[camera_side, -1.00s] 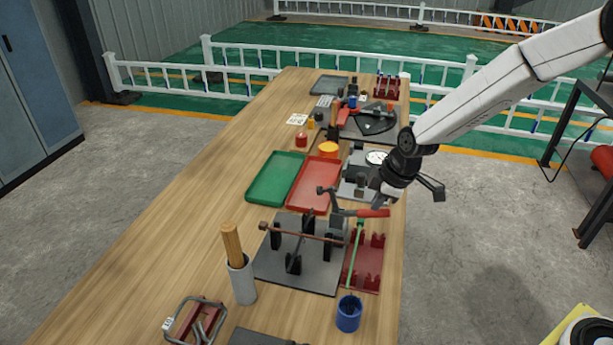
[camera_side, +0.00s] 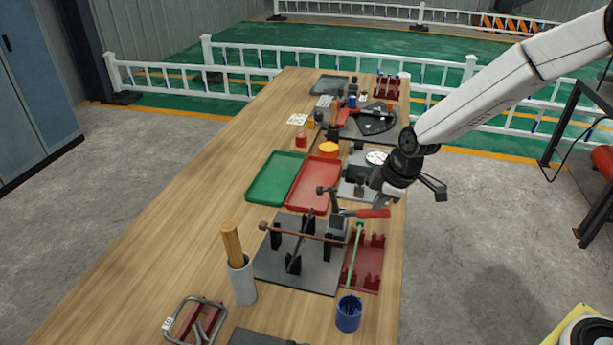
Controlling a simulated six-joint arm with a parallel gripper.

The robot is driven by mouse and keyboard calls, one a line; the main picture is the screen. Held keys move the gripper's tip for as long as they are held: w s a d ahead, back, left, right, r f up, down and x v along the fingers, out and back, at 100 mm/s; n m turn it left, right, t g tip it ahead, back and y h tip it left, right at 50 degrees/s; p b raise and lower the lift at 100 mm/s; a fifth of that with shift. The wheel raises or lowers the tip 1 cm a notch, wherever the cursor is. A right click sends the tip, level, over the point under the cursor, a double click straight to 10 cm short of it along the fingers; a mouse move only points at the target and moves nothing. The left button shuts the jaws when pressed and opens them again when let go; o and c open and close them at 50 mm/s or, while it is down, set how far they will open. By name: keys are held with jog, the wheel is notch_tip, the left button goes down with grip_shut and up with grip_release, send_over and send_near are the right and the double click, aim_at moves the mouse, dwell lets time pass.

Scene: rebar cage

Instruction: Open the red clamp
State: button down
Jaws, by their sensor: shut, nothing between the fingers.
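The red clamp (camera_side: 373,213) has a red handle lying about level and pointing right. Its dark metal body (camera_side: 337,226) stands at the right end of a brown rod, on the grey fixture plate. My gripper (camera_side: 383,202) is shut and empty. It points down and left just above the red handle. I cannot tell whether it touches the handle. The arm's end hides part of the space behind it.
The grey plate (camera_side: 272,265) carries black supports under the rod. A dark red rack (camera_side: 369,268) with a green rod stands to its right. A blue cup (camera_side: 348,315), a grey holder (camera_side: 242,283), a red tray (camera_side: 314,184) and a green tray (camera_side: 273,178) are around it.

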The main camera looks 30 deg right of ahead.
jog(key=v, duration=1.2)
jog(key=shift+s, duration=0.4)
jog(key=shift+d, duration=0.2)
jog(key=s+d+f+m+h, duration=0.1)
jog(key=s+d+f+m, duration=0.2)
jog(key=s+f+m, duration=0.6)
jog(key=shift+s+d+f+m+g, duration=0.2)
jog(key=shift+s+m+g, duration=0.35)
jog(key=shift+s, duration=1.15)
